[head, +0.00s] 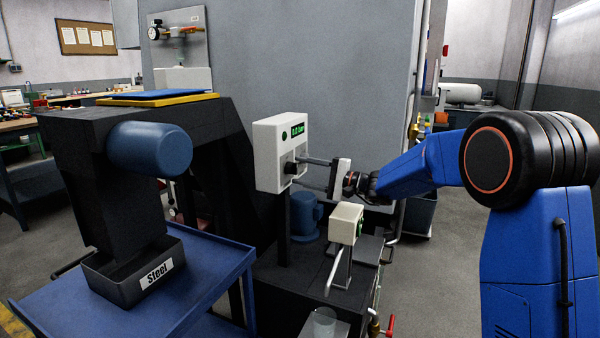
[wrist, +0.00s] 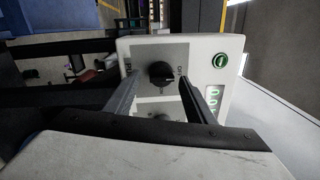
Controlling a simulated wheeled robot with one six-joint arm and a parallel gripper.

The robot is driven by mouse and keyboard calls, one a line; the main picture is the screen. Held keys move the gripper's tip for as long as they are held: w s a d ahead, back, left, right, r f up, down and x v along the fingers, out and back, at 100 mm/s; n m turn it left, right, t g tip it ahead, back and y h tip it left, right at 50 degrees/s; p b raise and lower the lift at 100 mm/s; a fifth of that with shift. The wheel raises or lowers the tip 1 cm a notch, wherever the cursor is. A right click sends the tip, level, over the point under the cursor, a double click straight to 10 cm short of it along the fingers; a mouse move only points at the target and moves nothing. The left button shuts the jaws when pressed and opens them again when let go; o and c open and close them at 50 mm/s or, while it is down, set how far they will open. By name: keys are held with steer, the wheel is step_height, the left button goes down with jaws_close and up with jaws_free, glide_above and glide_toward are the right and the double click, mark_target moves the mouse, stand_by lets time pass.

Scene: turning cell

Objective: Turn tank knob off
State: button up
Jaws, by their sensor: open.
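The tank knob is a round black knob (head: 291,168) on the front of a white control box (head: 268,140). In the wrist view the knob (wrist: 162,75) sits on a grey plate with small lettering on both sides; its pointer direction is hard to tell. My gripper (head: 300,171) is open in front of the box, its fingers pointing at the knob. In the wrist view my gripper (wrist: 160,82) has one finger on each side of the knob, with a gap on both sides. Whether the fingertips reach its depth is unclear.
The box carries a green-lit display (head: 298,130) and a green button (wrist: 221,61). A smaller white box (head: 346,223) on a post stands below my gripper. A blue motor (head: 304,215) sits behind the box's post. A blue cart (head: 205,275) holds a bin labelled Steel (head: 112,288).

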steer(key=v, duration=1.6)
